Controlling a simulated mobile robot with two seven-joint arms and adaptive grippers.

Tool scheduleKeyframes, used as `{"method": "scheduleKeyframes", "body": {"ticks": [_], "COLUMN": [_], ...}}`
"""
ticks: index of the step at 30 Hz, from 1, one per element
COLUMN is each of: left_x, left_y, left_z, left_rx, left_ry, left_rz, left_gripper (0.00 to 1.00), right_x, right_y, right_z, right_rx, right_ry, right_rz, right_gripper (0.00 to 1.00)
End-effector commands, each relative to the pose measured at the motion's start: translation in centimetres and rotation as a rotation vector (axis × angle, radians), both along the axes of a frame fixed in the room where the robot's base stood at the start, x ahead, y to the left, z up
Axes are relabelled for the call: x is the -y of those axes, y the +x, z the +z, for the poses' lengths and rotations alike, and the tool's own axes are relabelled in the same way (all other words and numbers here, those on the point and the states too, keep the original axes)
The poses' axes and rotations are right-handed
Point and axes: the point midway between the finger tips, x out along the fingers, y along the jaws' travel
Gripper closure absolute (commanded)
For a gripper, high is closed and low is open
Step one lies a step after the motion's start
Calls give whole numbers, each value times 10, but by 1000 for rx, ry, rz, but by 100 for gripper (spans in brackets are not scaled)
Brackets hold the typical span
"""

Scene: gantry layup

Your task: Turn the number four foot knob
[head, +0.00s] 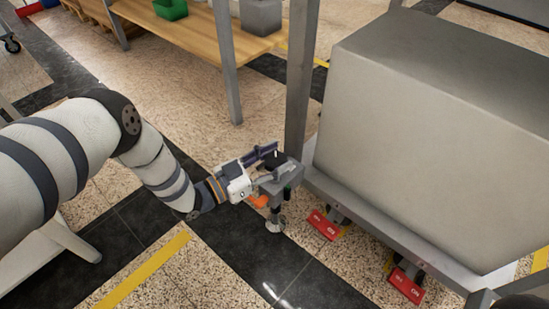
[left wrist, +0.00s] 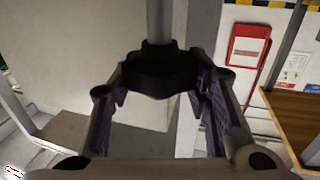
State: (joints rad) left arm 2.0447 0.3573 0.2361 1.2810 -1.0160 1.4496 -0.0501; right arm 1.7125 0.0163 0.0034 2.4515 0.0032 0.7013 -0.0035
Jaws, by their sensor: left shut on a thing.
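My left gripper (head: 266,158) comes in from the left in the head view and is at the near corner of a grey metal frame. In the left wrist view its two fingers (left wrist: 160,98) are on either side of a black knob (left wrist: 155,70) at the lower end of a grey rod, shut on it. The knob is partly hidden by the gripper in the head view. Below the gripper a round metal foot (head: 275,225) stands near the floor. I cannot read a number on the knob. My right gripper is not in view.
A large grey box (head: 420,130) sits on the frame (head: 395,240) to the right. Two red-pedalled casters (head: 325,224) (head: 406,285) are under its edge. A wooden bench (head: 190,38) stands behind. The floor at lower middle is clear.

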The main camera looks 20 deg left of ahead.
Motion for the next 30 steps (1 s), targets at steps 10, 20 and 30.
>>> {"method": "scheduleKeyframes", "body": {"ticks": [10,20,30], "left_x": [0,-16,-62], "left_y": [0,-23,-90], "left_z": [-1,-1,-1], "left_rx": [-1,-4,-4], "left_ry": [0,1,0], "left_rz": [1,2,2], "left_gripper": [35,35,35], "right_x": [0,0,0], "right_y": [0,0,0], "right_z": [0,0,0], "right_rx": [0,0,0], "right_ry": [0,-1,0], "right_rz": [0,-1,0], "right_gripper": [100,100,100]}}
